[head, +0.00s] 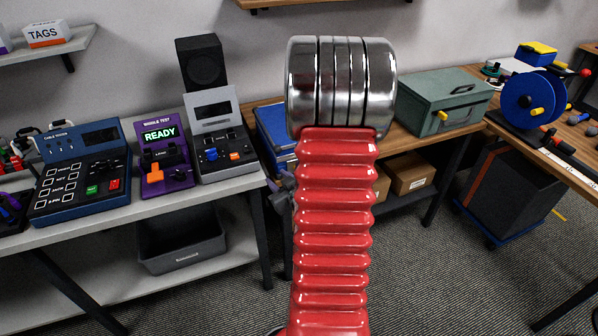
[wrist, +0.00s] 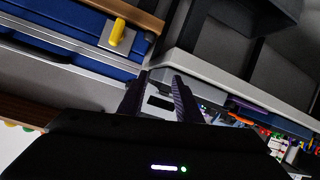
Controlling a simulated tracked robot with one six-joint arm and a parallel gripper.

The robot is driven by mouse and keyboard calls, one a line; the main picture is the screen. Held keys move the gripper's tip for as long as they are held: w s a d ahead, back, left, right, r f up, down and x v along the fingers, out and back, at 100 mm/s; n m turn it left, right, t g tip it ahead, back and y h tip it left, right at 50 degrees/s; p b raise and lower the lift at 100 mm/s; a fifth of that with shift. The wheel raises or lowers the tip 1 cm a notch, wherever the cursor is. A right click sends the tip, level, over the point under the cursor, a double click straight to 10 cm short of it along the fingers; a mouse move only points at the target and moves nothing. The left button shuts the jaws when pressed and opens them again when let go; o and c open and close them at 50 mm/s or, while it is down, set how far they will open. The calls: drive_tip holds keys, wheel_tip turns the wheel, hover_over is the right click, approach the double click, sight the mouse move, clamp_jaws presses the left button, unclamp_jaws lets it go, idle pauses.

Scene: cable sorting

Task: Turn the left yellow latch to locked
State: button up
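A blue case with metal trim (wrist: 70,22) fills the upper left of the wrist view, which is tilted. A yellow latch (wrist: 118,32) sits on a metal plate on the case; I cannot tell whether it is the left one. In the head view the blue case (head: 270,128) shows only partly, left of my red arm, and no latch on it is visible. My gripper (wrist: 160,76) has its two dark fingers apart, with nothing between them. The latch is up and left of the fingertips in the wrist view, apart from them.
The bench with the testers (head: 225,205) stands left of the case. A green box with a yellow handle (head: 450,100) stands to its right. Cardboard boxes (head: 408,172) lie on the shelf below. A blue spool (head: 530,100) is at far right.

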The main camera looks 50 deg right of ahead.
drive_tip(key=s+d+f+m+t+h, duration=0.1)
drive_tip(key=s+d+f+m, duration=0.1)
drive_tip(key=s, duration=0.4)
drive_tip(key=s+d+f+m+t+h, duration=0.1)
drive_tip(key=s+d+f+t+h, duration=0.1)
drive_tip(key=s, duration=0.4)
drive_tip(key=shift+f+m, duration=0.4)
drive_tip(key=shift+f, duration=0.25)
drive_tip(key=shift+w, duration=0.1)
drive_tip(key=x, duration=1.3)
drive_tip(key=shift+w+d+r, duration=0.2)
drive_tip(key=shift+w, duration=0.1)
drive_tip(key=shift+c, duration=0.4)
clamp_jaws()
drive_tip(key=shift+d, duration=0.1)
